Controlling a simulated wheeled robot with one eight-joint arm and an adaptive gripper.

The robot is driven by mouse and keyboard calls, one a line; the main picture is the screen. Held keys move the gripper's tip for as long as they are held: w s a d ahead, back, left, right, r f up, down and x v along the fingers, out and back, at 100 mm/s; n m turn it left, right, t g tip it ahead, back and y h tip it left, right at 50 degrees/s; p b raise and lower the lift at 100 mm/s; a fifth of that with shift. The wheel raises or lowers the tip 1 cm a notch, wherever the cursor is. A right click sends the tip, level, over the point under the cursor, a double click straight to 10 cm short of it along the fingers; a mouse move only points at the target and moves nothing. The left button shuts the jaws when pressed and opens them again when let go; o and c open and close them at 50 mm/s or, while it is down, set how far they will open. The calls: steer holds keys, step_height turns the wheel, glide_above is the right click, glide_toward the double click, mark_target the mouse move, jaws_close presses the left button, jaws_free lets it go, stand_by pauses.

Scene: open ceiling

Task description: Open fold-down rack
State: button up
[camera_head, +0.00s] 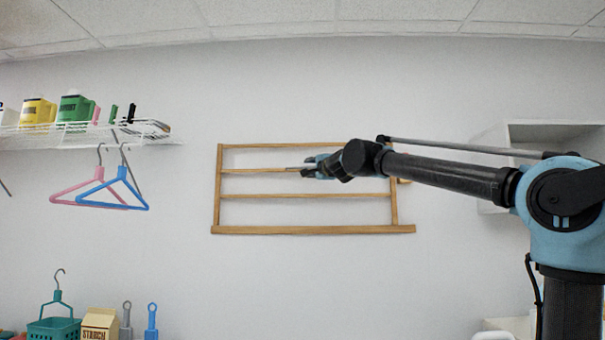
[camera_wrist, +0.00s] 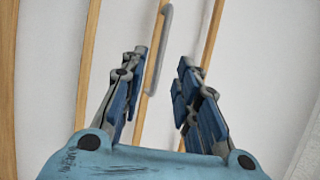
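The fold-down rack (camera_head: 312,230) is a light wooden frame with horizontal bars, lying flat against the white wall in the middle of the head view. A grey bar handle (camera_wrist: 158,50) runs along one of its wooden bars; a bit of it also shows in the head view (camera_head: 293,169). My gripper (camera_head: 311,168) is in front of the rack's upper part, at the handle. In the wrist view my gripper (camera_wrist: 163,63) is open, with the handle between and slightly beyond its blue fingertips. I cannot tell whether a finger touches it.
A white wire shelf (camera_head: 90,134) at left holds a yellow jug (camera_head: 38,111) and a green jug (camera_head: 75,108). Pink (camera_head: 90,196) and blue (camera_head: 118,190) hangers hang below. A white open cabinet (camera_head: 490,145) is at right. The wall below the rack is clear.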

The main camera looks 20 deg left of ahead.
mark_target(304, 168)
steer(key=x, duration=1)
steer(key=shift+s, duration=0.1)
jaws_close()
